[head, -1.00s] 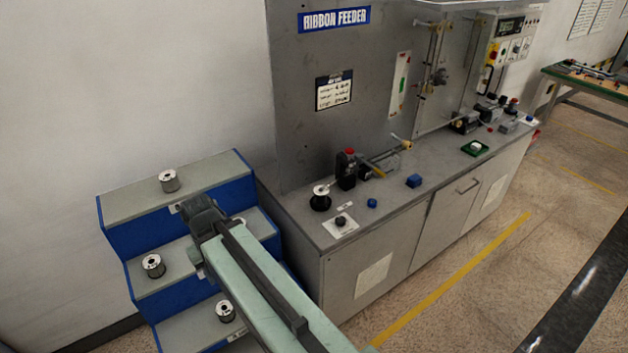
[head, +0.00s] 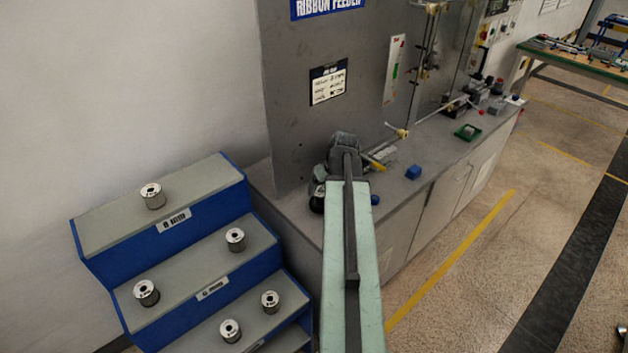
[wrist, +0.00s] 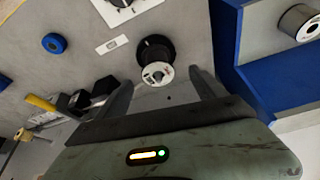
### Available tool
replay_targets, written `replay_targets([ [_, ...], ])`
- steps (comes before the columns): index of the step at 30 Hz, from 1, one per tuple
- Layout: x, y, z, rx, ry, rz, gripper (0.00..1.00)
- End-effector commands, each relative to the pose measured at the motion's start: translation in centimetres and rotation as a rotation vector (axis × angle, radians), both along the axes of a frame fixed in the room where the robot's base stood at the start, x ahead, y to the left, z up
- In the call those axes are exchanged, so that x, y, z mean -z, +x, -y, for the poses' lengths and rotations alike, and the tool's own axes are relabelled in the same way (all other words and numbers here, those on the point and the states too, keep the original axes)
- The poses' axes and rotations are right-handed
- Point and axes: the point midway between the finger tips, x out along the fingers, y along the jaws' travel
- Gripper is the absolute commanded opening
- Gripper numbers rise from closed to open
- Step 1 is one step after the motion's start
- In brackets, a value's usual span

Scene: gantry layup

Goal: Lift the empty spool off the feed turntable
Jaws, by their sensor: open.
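The empty spool (wrist: 158,74) shows its pale end with a dark hub in the wrist view. It stands on the round black feed turntable (wrist: 148,43) on the grey bench. My gripper (wrist: 162,80) is open, one finger on each side of the spool in the picture, with nothing held. I cannot tell how far the fingers are from it. In the head view my arm covers the spool, and only a dark edge of the turntable (head: 317,201) shows beside it.
Blue stepped rack (head: 160,233) at left holds several wound spools (head: 153,196). A blue round piece (wrist: 53,43) and a yellow-handled part (wrist: 40,102) lie near the turntable.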

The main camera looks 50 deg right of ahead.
Motion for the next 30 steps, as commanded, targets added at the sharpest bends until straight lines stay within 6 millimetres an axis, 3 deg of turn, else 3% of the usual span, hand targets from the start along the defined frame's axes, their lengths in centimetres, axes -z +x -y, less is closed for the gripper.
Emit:
replay_targets([
  [8, 0.7, 0.0, 0.6, 0.002, -0.004, 0.004, 0.80],
  [21, 7.2, 2.7, 1.0, -0.001, -0.003, 0.003, 0.80],
  [30, 7.2, 2.9, 0.9, -0.003, -0.002, 0.004, 0.80],
])
